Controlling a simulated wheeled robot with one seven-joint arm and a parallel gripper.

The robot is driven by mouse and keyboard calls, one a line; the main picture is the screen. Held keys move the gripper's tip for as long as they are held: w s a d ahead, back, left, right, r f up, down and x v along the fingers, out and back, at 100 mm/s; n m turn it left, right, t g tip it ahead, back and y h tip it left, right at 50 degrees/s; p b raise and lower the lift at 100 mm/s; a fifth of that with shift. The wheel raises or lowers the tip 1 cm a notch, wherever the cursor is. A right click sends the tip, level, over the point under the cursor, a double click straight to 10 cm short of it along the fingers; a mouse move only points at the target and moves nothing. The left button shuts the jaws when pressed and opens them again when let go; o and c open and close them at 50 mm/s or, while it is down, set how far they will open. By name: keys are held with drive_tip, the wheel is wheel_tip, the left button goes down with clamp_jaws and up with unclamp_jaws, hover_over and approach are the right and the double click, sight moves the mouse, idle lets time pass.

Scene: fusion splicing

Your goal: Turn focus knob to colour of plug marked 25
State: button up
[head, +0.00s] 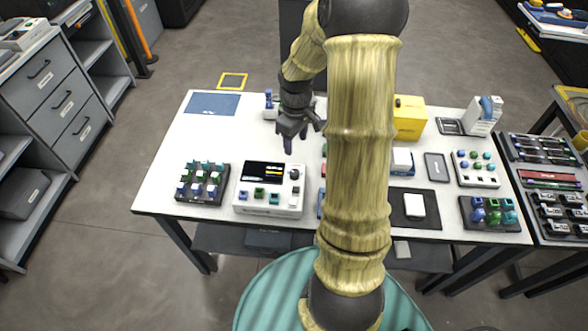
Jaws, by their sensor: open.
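A white device (268,208) stands at the front of the white table, left of my arm. It has a dark screen with orange marks and a round dark knob (294,174) at its upper right, which looks like the focus knob. Small coloured pieces, some green, line its front. A dark rack (179,196) of plugs with blue, green and pale parts stands to its left. Another dark tray (488,226) with blue, green and purple plugs is at the right. No number 25 is readable. My gripper (290,143) is open and empty, behind and above the device.
A yellow box (410,118) stands at the back, right of my arm. A white tray (475,178) with coloured balls is at the right. A black mat (405,222) with a white block lies at front. My arm hides the table's middle. The back left is mostly clear around a blue mat (212,104).

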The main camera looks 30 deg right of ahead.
sight(294, 172)
wheel_tip(294, 172, down, 14)
drive_tip(key=shift+a+r+p, duration=0.15)
drive_tip(key=shift+r+p, duration=0.1)
drive_tip(key=shift+p, duration=0.05)
drive_tip(key=shift+c, duration=0.4)
drive_tip(key=c, duration=0.9)
drive_tip(key=shift+m, duration=0.4)
drive_tip(key=m+b, duration=0.1)
drive_tip(key=m, duration=1)
drive_tip(key=shift+w, duration=0.1)
drive_tip(key=o, duration=1)
